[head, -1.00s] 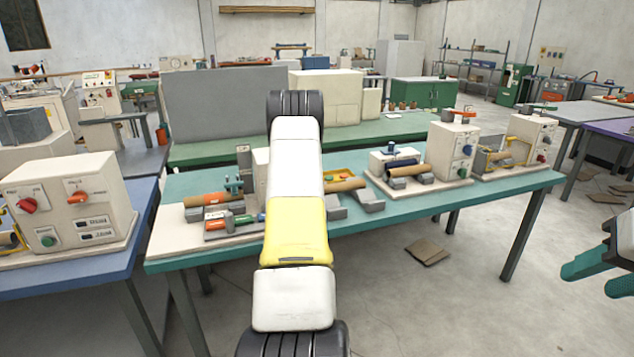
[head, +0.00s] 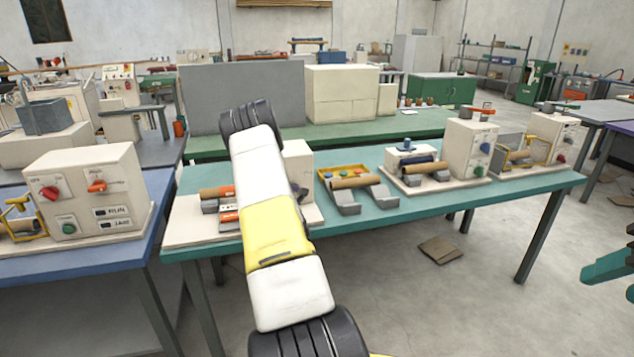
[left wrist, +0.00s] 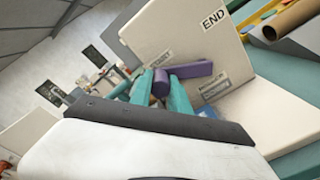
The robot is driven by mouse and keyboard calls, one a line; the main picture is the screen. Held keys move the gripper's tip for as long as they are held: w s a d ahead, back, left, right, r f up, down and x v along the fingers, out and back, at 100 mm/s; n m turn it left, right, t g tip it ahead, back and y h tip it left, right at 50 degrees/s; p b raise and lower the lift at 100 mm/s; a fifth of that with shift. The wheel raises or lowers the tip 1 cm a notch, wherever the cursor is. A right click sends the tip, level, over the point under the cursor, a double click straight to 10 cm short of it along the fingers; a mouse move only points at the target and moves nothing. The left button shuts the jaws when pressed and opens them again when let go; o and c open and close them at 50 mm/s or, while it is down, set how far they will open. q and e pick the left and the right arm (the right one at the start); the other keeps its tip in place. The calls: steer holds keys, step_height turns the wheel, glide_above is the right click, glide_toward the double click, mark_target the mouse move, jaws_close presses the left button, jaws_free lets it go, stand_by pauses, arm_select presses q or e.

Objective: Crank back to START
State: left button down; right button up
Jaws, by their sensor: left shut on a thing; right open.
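In the left wrist view, a purple crank handle (left wrist: 190,70) sticks out from the face of a cream machine box (left wrist: 190,30). My left gripper (left wrist: 168,85) has its teal fingers closed around the purple crank. An END label (left wrist: 213,18) is at the right of that face; a small label left of the crank is too blurred to read surely. In the head view the cream box (head: 298,165) shows partly behind my left arm, which hides the crank and left gripper. My right gripper (head: 608,266) is open and empty at the right edge, partly cut off.
The teal table (head: 430,215) also carries a yellow tray (head: 344,171), cardboard tubes on grey cradles and other cream machines (head: 470,147). A blue table (head: 80,262) with a control box (head: 85,190) stands at left. Cardboard (head: 440,250) lies on the floor.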

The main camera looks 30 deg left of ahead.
arm_select(q)
steer(key=shift+s+a+f+n, duration=0.2)
steer(key=shift+f+n, duration=0.35)
steer(key=shift+n, duration=0.35)
steer(key=c, duration=1.2)
jaws_free()
steer(key=shift+c, duration=0.2)
